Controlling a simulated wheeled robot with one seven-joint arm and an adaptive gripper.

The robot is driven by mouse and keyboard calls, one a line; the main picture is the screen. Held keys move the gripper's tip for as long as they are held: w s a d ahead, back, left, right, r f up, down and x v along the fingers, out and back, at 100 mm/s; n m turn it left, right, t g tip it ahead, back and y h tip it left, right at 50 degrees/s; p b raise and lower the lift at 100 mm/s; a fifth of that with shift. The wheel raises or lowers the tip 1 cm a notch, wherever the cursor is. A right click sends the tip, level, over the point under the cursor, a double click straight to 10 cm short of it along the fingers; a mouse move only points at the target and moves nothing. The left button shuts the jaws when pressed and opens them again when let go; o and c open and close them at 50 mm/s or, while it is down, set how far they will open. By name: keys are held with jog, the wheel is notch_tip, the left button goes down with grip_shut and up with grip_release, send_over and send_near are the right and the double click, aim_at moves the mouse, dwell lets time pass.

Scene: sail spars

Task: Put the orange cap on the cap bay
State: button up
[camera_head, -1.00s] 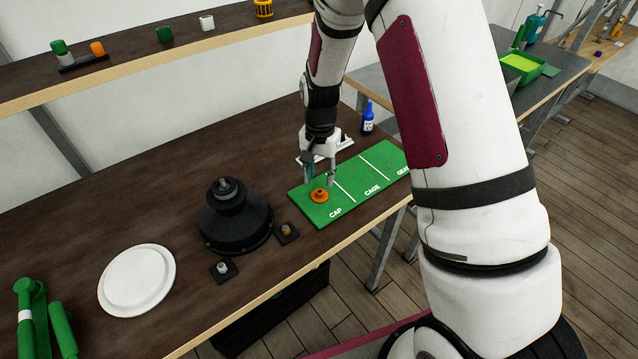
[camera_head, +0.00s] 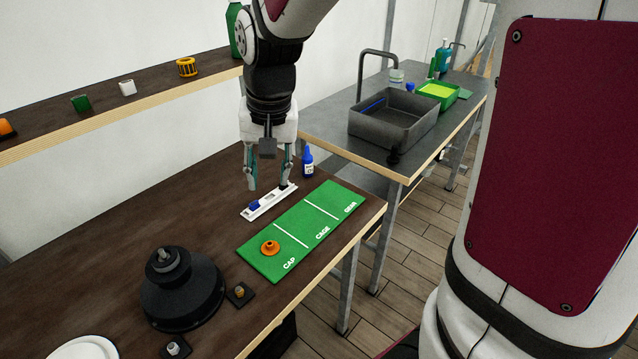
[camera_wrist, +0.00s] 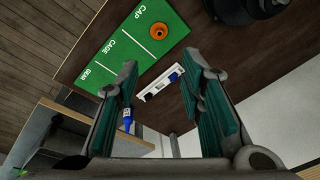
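The orange cap (camera_head: 270,247) sits on the green mat (camera_head: 318,228), inside the bay lettered CAP. The cap also shows in the wrist view (camera_wrist: 158,31), on the CAP bay near the mat's end. My gripper (camera_head: 268,185) is open and empty. It hangs above the table behind the mat, apart from the cap, over the white tray (camera_head: 268,203) with a blue piece on it. In the wrist view the two teal finger pads stand wide apart with nothing between them.
A dark round-based fixture (camera_head: 180,287) stands left of the mat, with small black blocks near it. A blue bottle (camera_head: 307,160) stands behind the mat. A shelf (camera_head: 110,111) holds several small parts. A grey basin (camera_head: 392,120) is on the bench behind. The CAGE and GEAR bays are bare.

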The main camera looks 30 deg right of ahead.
jog(key=s+r+n+t, duration=0.1)
jog(key=s+r, duration=0.3)
jog(key=s, duration=0.5)
jog(key=s+r+n+t, duration=0.2)
jog(key=s+r+n, duration=0.2)
jog(key=s, duration=0.4)
jog(key=shift+s+r, duration=0.35)
jog(key=shift+r, duration=0.15)
jog(key=shift+d, duration=0.1)
